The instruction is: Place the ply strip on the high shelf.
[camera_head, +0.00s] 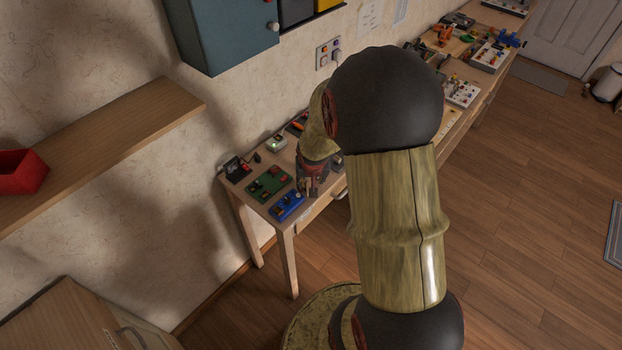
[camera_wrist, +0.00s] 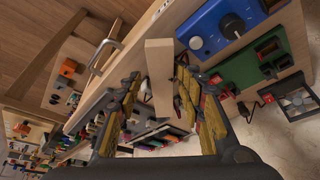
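The ply strip (camera_wrist: 160,68) is a pale, narrow wooden piece in the wrist view, over the workbench near its front edge. My gripper (camera_wrist: 158,82) points at it, with one finger on each side. The fingers stand apart, and small gaps seem to show beside the strip. I cannot tell whether the strip touches the bench. In the head view my gripper (camera_head: 312,185) is low over the near end of the bench, and the strip is hidden there. A wooden wall shelf (camera_head: 120,118) is at the left of the head view.
A red bin (camera_head: 20,171) sits on the shelf's left part; its right part is bare. The workbench (camera_head: 238,200) carries a green board (camera_head: 268,183) and a blue box (camera_head: 287,205) close to my gripper. A teal cabinet (camera_head: 225,35) hangs above. A wooden cabinet (camera_head: 65,320) stands below the shelf.

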